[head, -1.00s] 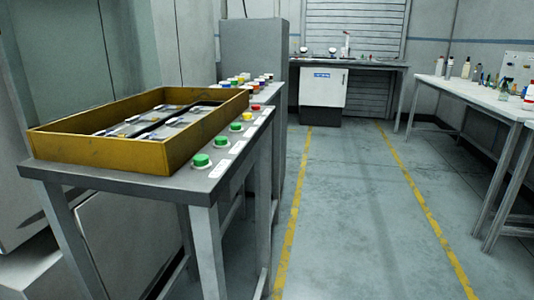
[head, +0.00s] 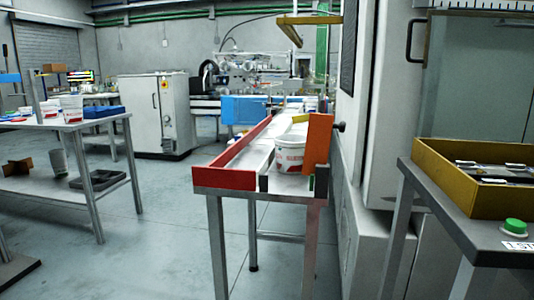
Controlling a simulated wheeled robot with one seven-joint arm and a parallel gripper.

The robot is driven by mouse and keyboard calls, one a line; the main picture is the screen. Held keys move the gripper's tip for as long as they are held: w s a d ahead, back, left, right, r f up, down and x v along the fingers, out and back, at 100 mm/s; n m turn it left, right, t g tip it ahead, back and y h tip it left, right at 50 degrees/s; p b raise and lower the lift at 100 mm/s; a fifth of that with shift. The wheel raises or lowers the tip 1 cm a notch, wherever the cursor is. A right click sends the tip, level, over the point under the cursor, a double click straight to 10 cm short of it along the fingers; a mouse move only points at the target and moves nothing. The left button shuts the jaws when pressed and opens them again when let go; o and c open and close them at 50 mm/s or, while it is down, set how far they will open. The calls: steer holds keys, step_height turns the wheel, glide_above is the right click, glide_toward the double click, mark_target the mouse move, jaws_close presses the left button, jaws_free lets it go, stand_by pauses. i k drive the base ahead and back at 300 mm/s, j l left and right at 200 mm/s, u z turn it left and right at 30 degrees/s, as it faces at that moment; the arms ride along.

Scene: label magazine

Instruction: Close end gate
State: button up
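A long narrow table (head: 285,190) with red side rails (head: 248,142) stands in the middle of the head view. A red plate (head: 224,178) crosses the left part of its near end. An upright orange panel (head: 318,141), which looks like the end gate, stands at the right of the near end. To the right of the red plate the near end looks open between short dark posts (head: 263,184). A white tub (head: 289,154) with red print stands on the table just behind the opening. My gripper is not in view.
A dark-topped table with a yellow tray (head: 470,200) and a green button (head: 513,227) is at the near right. A grey cabinet stands behind it. A table with tubs and a blue bin (head: 98,112) is at left. The floor (head: 175,235) between is clear.

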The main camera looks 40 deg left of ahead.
mark_target(320, 126)
steer(key=i+l+u, duration=0.15)
steer(key=u, duration=0.3)
steer(key=i+l+u, duration=0.1)
steer(key=l+u, duration=0.6)
steer(key=u, duration=0.25)
steer(key=l+u, duration=0.45)
steer(key=i+j, duration=0.15)
steer(key=j, duration=0.15)
steer(key=i+j, duration=0.1)
steer(key=j, duration=0.15)
steer(key=i+j, duration=0.15)
steer(key=j, duration=0.15)
